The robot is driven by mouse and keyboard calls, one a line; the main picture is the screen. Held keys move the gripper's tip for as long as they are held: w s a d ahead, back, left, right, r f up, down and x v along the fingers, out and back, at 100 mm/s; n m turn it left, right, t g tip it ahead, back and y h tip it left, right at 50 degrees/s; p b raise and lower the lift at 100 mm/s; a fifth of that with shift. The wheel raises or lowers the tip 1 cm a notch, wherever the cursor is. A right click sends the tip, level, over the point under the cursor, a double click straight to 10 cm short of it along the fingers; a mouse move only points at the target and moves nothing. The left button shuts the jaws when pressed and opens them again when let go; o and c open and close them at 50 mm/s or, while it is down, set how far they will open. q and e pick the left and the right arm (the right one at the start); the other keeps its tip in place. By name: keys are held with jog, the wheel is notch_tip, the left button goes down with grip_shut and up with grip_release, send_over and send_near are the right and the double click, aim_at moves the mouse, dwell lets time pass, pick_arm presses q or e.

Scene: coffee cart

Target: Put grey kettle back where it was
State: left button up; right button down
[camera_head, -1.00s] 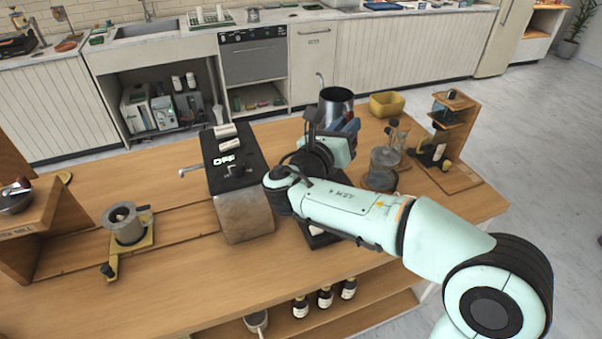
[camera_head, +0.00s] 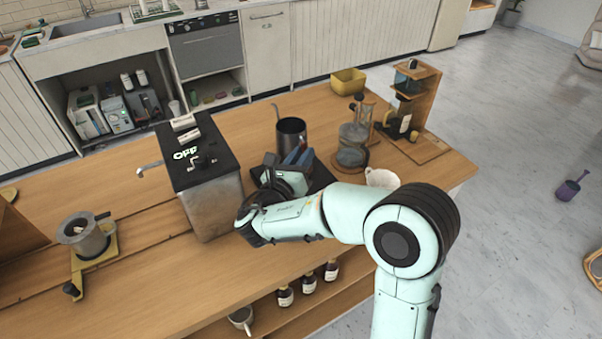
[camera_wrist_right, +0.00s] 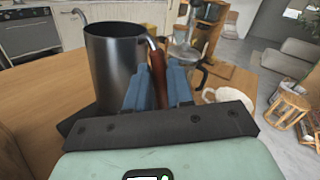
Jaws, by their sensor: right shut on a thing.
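The grey kettle (camera_head: 291,134) is a dark metal pot with a thin spout on its far left side. It looks upright in the wrist view (camera_wrist_right: 113,65). My right gripper (camera_head: 298,158) is shut on its brown handle (camera_wrist_right: 158,72), with blue fingers (camera_wrist_right: 160,88) on either side. A flat black base (camera_head: 322,174) lies on the counter below the gripper, partly hidden by my arm. The kettle's bottom is hidden, so I cannot tell whether it touches the base or counter. My left gripper is not in view.
A steel machine with a black top (camera_head: 212,190) stands left of my right gripper. A glass brewer (camera_head: 353,145), a white cup (camera_head: 382,178) and a wooden stand (camera_head: 412,100) are to the right. A yellow bin (camera_head: 348,81) is behind.

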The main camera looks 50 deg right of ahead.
jog(key=shift+f+b, duration=0.35)
jog(key=shift+f, duration=1.9)
jog(key=shift+f, duration=0.1)
jog(key=c, duration=1.4)
grip_release()
jog(key=shift+f, duration=0.2)
jog(key=o, duration=0.4)
jog(key=shift+r, duration=0.1)
jog(key=shift+r, duration=0.15)
jog(key=v, duration=1.2)
jog(key=shift+s, duration=0.1)
